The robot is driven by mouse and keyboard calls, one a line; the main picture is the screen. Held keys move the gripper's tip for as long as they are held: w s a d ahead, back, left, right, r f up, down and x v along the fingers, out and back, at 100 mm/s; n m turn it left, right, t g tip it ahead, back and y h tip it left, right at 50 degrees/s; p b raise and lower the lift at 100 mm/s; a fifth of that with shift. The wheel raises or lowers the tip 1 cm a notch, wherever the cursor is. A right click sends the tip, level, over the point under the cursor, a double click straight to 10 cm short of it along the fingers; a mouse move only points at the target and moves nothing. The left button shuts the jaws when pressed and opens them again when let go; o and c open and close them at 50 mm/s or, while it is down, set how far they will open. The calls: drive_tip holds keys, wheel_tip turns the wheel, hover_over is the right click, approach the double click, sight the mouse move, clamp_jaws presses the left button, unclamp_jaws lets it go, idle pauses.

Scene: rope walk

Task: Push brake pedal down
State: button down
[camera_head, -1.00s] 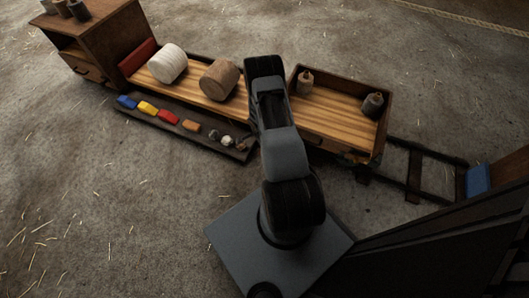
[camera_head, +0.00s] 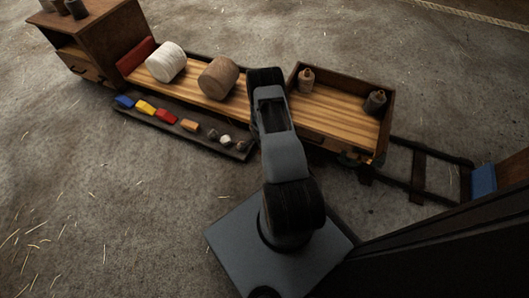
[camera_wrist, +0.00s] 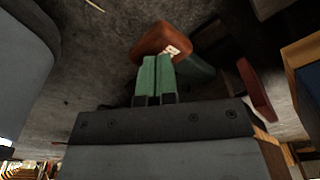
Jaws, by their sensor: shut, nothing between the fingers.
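My gripper (camera_wrist: 155,80) shows in the wrist view as two green fingers side by side, closed together with nothing between them. Just beyond the fingertips is a reddish-brown pad (camera_wrist: 160,40) with a small white mark at its right edge. It may be the brake pedal, but I cannot tell for sure, nor whether the fingers touch it. A dark green piece (camera_wrist: 192,72) lies right of the fingers, partly hidden behind them. A dark red piece (camera_wrist: 256,90) stands further right. In the head view my arm hides the gripper, and I cannot make out a pedal.
The head view shows a wooden cart bed with a white spool (camera_head: 166,62) and a brown spool (camera_head: 218,78). A tray (camera_head: 215,150) of small coloured pieces runs along its front. A second wooden cart (camera_head: 335,110) carries two bottles. Rails with a blue block (camera_head: 483,181) lie at right.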

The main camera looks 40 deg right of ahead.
drive_tip(key=shift+f, duration=0.2)
idle(0.3)
wheel_tip(320, 180, down, 4)
drive_tip(key=b, duration=0.5)
drive_tip(key=shift+f, duration=0.15)
drive_tip(key=shift+s, duration=0.1)
drive_tip(key=shift+a+f, duration=0.1)
drive_tip(key=a, duration=0.2)
drive_tip(key=a+r+b, duration=0.1)
drive_tip(key=shift+w, duration=0.3)
drive_tip(key=shift+d+r, duration=0.15)
wheel_tip(320, 180, up, 14)
drive_tip(key=f+p, duration=0.1)
drive_tip(key=p, duration=0.5)
hover_over(259, 154)
drive_tip(key=a, duration=0.2)
drive_tip(key=shift+d+r, duration=0.2)
drive_tip(key=shift+r, duration=0.05)
